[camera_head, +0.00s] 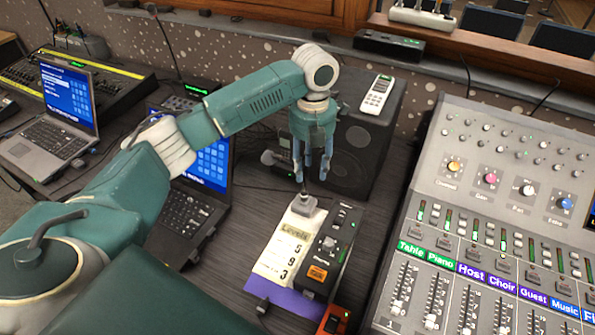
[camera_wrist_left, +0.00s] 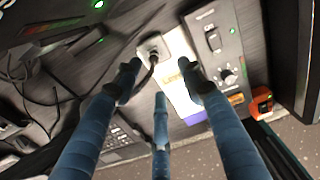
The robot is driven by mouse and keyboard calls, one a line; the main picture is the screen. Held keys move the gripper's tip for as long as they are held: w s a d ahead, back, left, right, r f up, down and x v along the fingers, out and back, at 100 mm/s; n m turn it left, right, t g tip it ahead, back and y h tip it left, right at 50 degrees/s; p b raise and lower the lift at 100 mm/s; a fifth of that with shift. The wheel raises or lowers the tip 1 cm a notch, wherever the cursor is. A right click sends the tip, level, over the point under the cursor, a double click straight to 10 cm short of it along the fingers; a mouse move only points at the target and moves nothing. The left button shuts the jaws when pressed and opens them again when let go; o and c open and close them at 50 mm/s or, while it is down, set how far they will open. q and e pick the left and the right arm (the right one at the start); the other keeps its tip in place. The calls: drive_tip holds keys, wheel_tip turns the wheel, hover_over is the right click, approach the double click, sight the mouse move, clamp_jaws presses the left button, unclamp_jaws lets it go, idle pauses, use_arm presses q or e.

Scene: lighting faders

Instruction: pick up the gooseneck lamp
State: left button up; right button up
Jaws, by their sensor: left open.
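The gooseneck lamp appears to be the small piece with a grey block base (camera_head: 306,204) and a short dark stalk, at the top edge of a paper note. In the left wrist view its pale base (camera_wrist_left: 153,46) and dark curved neck show between the fingers. My left gripper (camera_head: 312,172) is open, pointing down just above the lamp. In the left wrist view its three blue fingers (camera_wrist_left: 160,84) are spread and hold nothing; the neck's tip lies close to the left finger, and I cannot tell whether they touch. My right gripper is in neither view.
The note (camera_head: 285,257) reads "Levels" and lies beside a black control box (camera_head: 329,250). A mixing console (camera_head: 480,240) fills the right. A speaker (camera_head: 362,140) with a white remote (camera_head: 377,95) stands behind. An open laptop (camera_head: 190,205) is at left, partly behind my arm.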

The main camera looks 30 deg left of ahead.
sight(304, 185)
use_arm(q)
drive_tip(key=shift+w+a+f, duration=0.1)
drive_tip(key=shift+a+f, duration=0.2)
drive_tip(key=shift+f, duration=0.05)
drive_tip(key=shift+s+a+f+m, duration=0.1)
drive_tip(key=shift+s+a+m, duration=0.05)
drive_tip(key=shift+s+m, duration=0.15)
wheel_tip(304, 185, down, 4)
drive_tip(key=shift+w+r, duration=0.1)
drive_tip(key=shift+f, duration=0.35)
drive_tip(key=shift+a+f+p, duration=0.1)
drive_tip(key=shift+f+p, duration=0.2)
drive_tip(key=shift+f, duration=0.35)
drive_tip(key=f, duration=0.3)
drive_tip(key=shift+a+f+p, duration=0.2)
drive_tip(key=shift+f+p, duration=0.1)
drive_tip(key=shift+p, duration=0.1)
drive_tip(key=shift+f, duration=0.25)
drive_tip(key=shift+c, duration=0.7)
drive_tip(key=c, duration=0.9)
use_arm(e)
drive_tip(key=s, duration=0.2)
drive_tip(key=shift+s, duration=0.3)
